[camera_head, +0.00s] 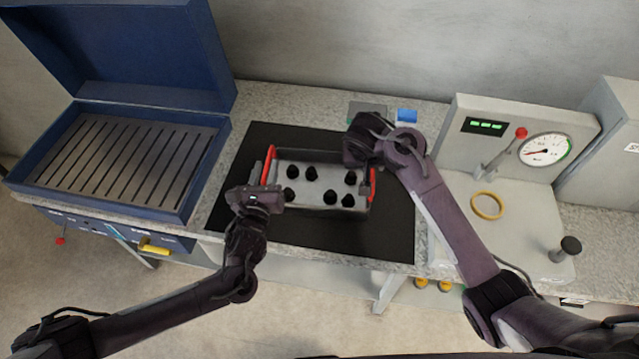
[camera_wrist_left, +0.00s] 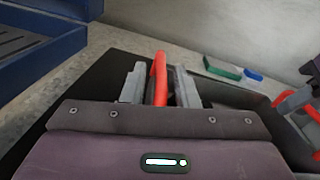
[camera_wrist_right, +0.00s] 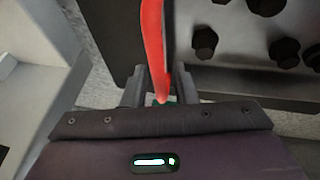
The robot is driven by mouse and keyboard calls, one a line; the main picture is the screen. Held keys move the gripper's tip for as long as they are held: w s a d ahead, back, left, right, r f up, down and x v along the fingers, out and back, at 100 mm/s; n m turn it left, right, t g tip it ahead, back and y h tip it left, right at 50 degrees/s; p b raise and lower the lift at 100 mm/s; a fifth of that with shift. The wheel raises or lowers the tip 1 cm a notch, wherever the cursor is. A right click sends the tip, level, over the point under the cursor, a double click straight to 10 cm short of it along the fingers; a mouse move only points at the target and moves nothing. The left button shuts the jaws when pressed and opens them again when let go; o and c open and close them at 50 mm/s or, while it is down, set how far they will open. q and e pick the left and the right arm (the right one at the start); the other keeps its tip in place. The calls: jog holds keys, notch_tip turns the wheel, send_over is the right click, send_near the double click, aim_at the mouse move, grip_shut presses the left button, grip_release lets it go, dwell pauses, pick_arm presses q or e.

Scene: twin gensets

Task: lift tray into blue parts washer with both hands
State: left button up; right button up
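The grey tray (camera_head: 318,209) holds several dark knobbed parts and rests on a black mat on the bench in the head view. It has a red handle at each end. My left gripper (camera_head: 262,178) is at the left handle (camera_head: 269,165); in the left wrist view its fingers (camera_wrist_left: 160,85) stand either side of the handle (camera_wrist_left: 158,75), with small gaps. My right gripper (camera_head: 368,178) is at the right handle (camera_head: 373,184); in the right wrist view its fingers look closed on it (camera_wrist_right: 153,40). The blue parts washer (camera_head: 125,150) stands at left, lid open, its slotted rack empty.
The black mat (camera_head: 390,235) surrounds the tray, with bare bench between it and the washer. At right stands a grey test stand with a gauge (camera_head: 545,149), a red-knobbed lever (camera_head: 500,155) and a yellow ring (camera_head: 487,206). A blue block (camera_head: 406,116) lies behind the tray.

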pick_arm(q)
grip_shut()
pick_arm(e)
grip_shut()
dwell(0.7)
pick_arm(q)
jog(key=shift+r, duration=0.2)
pick_arm(e)
jog(key=shift+r, duration=0.2)
